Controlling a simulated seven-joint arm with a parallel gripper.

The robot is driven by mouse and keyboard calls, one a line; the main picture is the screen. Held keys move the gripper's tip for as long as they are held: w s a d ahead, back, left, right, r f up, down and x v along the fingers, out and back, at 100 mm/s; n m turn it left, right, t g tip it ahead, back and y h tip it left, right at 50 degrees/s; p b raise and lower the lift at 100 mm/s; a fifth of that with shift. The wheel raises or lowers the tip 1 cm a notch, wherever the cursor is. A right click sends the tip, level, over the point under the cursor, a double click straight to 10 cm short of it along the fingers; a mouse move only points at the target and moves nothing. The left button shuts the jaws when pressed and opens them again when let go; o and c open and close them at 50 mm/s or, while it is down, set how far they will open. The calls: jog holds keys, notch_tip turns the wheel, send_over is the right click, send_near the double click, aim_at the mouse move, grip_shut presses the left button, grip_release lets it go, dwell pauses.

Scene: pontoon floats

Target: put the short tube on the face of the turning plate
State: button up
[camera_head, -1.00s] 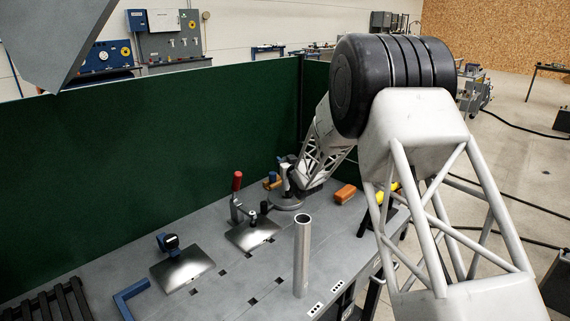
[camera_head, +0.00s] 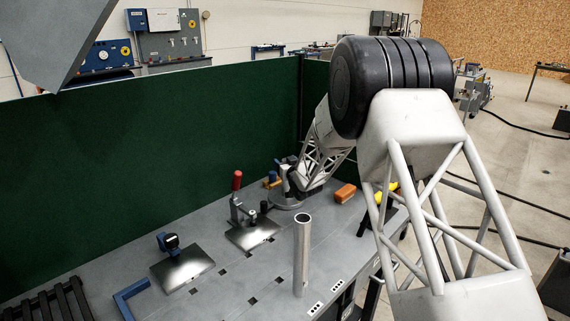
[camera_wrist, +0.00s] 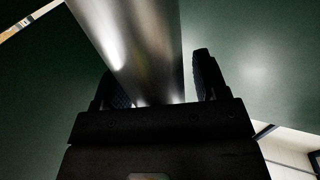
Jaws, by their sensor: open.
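A grey round plate (camera_head: 287,203), which looks like the turning plate, lies flat on the bench near the green wall. A small pale upright piece (camera_head: 284,184) shows over it, probably the short tube; its foot is too small to judge. My gripper (camera_head: 293,182) is beside that piece, its fingers largely unclear at this size. In the wrist view, a shiny metal tube (camera_wrist: 135,45) lies between the two dark fingers of my gripper (camera_wrist: 160,88). The fingers are open, with a narrow gap showing between the tube and the right finger.
A taller grey tube (camera_head: 302,260) stands upright at the bench's front edge. A red-handled clamp (camera_head: 237,190), two metal sheets (camera_head: 182,268), a blue bracket (camera_head: 130,298) and an orange block (camera_head: 345,193) are nearby. The green wall (camera_head: 150,160) closes the back.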

jog(key=shift+s+r, duration=0.1)
jog(key=shift+r, duration=0.05)
jog(key=v, duration=1.2)
dwell(0.4)
dwell(0.5)
